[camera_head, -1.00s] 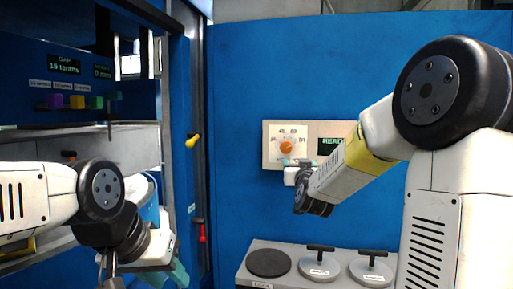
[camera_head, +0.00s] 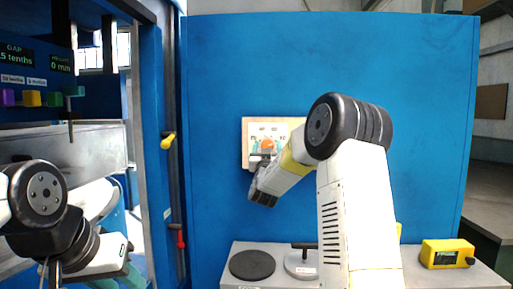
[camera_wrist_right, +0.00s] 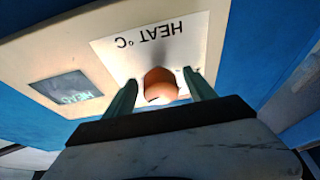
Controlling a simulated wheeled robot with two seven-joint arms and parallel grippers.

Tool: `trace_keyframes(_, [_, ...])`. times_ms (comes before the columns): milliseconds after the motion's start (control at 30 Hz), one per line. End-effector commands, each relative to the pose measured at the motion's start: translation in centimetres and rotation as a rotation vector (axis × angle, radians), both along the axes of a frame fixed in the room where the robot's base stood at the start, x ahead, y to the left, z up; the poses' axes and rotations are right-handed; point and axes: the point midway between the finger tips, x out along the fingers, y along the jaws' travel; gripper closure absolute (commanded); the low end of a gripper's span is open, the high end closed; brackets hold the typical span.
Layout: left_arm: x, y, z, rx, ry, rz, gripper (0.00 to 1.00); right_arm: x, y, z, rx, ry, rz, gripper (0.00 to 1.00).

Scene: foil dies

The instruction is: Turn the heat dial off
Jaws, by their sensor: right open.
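The orange heat dial (camera_head: 267,143) sits on a pale panel (camera_head: 247,128) on the blue wall. It also shows in the right wrist view (camera_wrist_right: 160,86), below the upside-down words "HEAT °C". My right gripper (camera_head: 267,149) is at the dial, its arm partly covering the panel. In the right wrist view its two teal fingers (camera_wrist_right: 160,94) stand apart, one on each side of the dial, with no clear contact. My left gripper (camera_head: 119,279) is low at the left, its teal fingertips partly cut off by the frame's bottom edge.
A grey bench below the panel carries a dark round plate (camera_head: 252,265) and a handled disc (camera_head: 302,264). A yellow box (camera_head: 447,253) stands at the right. A dark display (camera_wrist_right: 66,88) is beside the dial. Coloured blocks (camera_head: 33,98) sit on a shelf at left.

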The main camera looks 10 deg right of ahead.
Motion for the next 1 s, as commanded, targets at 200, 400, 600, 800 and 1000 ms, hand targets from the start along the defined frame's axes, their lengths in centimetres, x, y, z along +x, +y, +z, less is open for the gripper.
trace_keyframes(200, [0.0, 0.0, 0.0, 0.0, 0.0, 0.0, 0.64, 0.4, -0.1, 0.24, 0.0, -0.001, 0.0, 0.35])
trace_keyframes(400, [0.0, 0.0, 0.0, 0.0, 0.0, 0.0, 0.64, 0.37, -0.09, 0.22, -0.001, -0.001, 0.001, 0.53])
trace_keyframes(600, [0.0, 0.0, 0.0, 0.0, 0.0, 0.0, 0.64, 0.37, -0.08, 0.22, -0.001, -0.001, 0.001, 0.92])
trace_keyframes(800, [0.0, 0.0, 0.0, 0.0, 0.0, 0.0, 0.64, 0.35, -0.06, 0.21, -0.009, 0.002, 0.001, 0.97])
trace_keyframes(1000, [0.0, 0.0, 0.0, 0.0, 0.0, 0.0, 0.64, 0.36, -0.06, 0.18, -0.066, 0.02, 0.002, 0.97])
